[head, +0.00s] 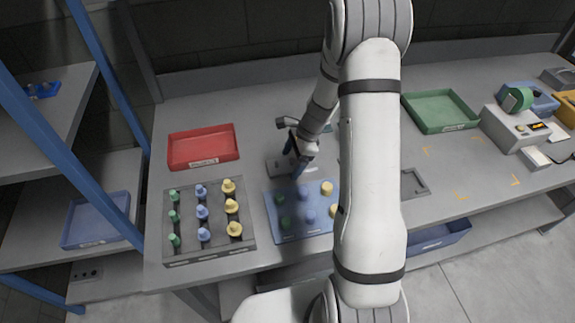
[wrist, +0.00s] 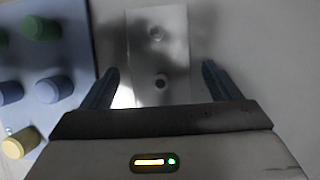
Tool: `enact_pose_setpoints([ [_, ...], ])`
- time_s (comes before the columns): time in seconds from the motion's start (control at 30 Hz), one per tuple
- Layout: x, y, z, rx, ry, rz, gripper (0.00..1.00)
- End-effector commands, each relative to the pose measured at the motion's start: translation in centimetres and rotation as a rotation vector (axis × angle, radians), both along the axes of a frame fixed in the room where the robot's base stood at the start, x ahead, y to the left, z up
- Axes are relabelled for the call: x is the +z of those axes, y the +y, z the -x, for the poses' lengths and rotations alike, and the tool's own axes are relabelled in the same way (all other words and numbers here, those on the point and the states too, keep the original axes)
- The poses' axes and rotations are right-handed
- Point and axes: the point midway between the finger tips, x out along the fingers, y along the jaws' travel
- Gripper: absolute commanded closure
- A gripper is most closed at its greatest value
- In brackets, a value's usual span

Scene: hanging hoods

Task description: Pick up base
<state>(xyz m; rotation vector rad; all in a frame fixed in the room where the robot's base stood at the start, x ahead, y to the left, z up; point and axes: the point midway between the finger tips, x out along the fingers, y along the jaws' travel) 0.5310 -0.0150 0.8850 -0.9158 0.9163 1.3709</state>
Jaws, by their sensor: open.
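The base is most likely the pale flat rectangular plate (wrist: 173,55) in the wrist view, with two round features along its length. In the head view a grey plate (head: 278,168) lies on the bench, partly hidden by my gripper. My gripper (wrist: 160,68) is open, with one finger on each side of the plate and a gap on both sides. In the head view my gripper (head: 299,172) points down over the plate. I cannot tell how far the fingertips are above the bench.
A blue board with green, blue and yellow pieces (head: 285,234) lies just in front. A grey rack with coloured knobbed parts (head: 212,247) is at the front left. A red tray (head: 203,148) stands behind it. A green tray (head: 440,111) is to the right.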

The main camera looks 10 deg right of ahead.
Motion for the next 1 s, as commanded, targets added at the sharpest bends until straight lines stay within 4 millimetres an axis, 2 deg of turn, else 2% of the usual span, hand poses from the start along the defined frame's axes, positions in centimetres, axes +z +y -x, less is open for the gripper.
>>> enact_pose_setpoints([
  [0.07,0.01,-0.02,-0.01,0.000,0.000,0.000,0.21],
  [0.8,0.05,-0.09,-0.01,-0.001,-0.001,0.000,0.82],
  [1.0,0.14,-0.10,-0.06,-0.002,-0.001,0.000,0.82],
])
